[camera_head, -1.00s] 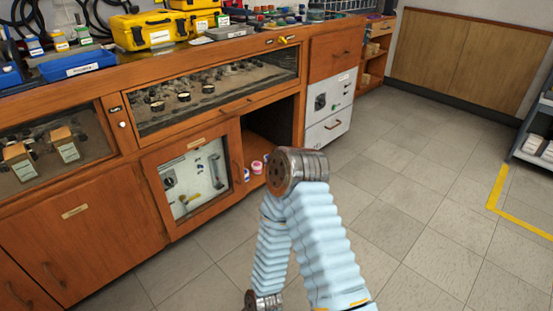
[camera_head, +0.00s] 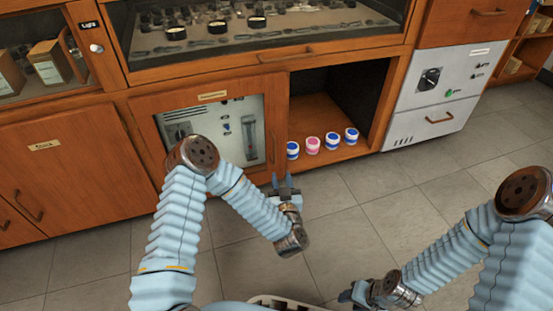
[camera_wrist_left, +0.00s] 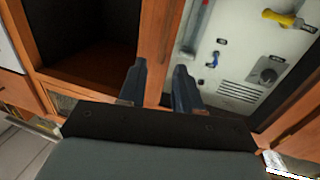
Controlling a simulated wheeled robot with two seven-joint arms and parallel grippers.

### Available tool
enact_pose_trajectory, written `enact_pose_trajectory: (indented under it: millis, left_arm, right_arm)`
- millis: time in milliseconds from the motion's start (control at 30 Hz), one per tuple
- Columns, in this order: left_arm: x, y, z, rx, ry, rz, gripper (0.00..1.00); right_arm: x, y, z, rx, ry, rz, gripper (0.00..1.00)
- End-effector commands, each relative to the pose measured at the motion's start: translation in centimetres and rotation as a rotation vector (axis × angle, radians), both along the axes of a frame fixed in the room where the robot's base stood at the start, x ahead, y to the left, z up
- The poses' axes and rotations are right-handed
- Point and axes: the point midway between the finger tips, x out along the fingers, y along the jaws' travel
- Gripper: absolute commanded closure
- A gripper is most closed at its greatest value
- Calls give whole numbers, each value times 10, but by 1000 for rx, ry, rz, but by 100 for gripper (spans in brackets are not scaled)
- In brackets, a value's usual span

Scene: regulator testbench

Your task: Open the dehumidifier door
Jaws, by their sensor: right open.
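The dehumidifier door (camera_head: 140,108) is a wooden frame with a glass pane, low in the bench front, and looks shut. A grey panel with knobs and a gauge shows through the glass. My left gripper (camera_head: 284,184) is in front of the door's right edge, below the handle side. In the left wrist view the left gripper (camera_wrist_left: 158,82) is open and empty, with the wooden door edge (camera_wrist_left: 154,50) beyond its fingers. The door handle is not clear in the wrist view. My right gripper (camera_head: 352,292) is open, low over the floor, away from the door.
An open compartment (camera_head: 350,95) right of the door holds several blue and pink-lidded jars (camera_head: 313,145). A grey control unit (camera_head: 436,92) stands further right. A glazed drawer (camera_head: 300,62) is above the door. Bare tiled floor (camera_head: 335,205) lies in front.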

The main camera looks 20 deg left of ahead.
Motion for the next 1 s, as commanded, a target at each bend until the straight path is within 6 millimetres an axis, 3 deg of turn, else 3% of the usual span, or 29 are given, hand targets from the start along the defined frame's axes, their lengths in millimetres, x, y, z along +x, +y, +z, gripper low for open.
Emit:
enact_pose_trajectory:
  millis: [167,633,800,1000]
  left_arm:
    - [15,12,3,11,-15,36,66]
    - [107,50,2,15,-18,29,66]
    - [122,56,3,14,-17,27,66]
    - [126,57,3,15,-17,26,66]
  right_arm:
    - [0,0,4,0,1,0,57]
    - [1,0,-14,0,-2,-2,57]
    - [1,0,-16,-1,-3,-2,57]
    - [1,0,-16,-1,-3,-2,57]
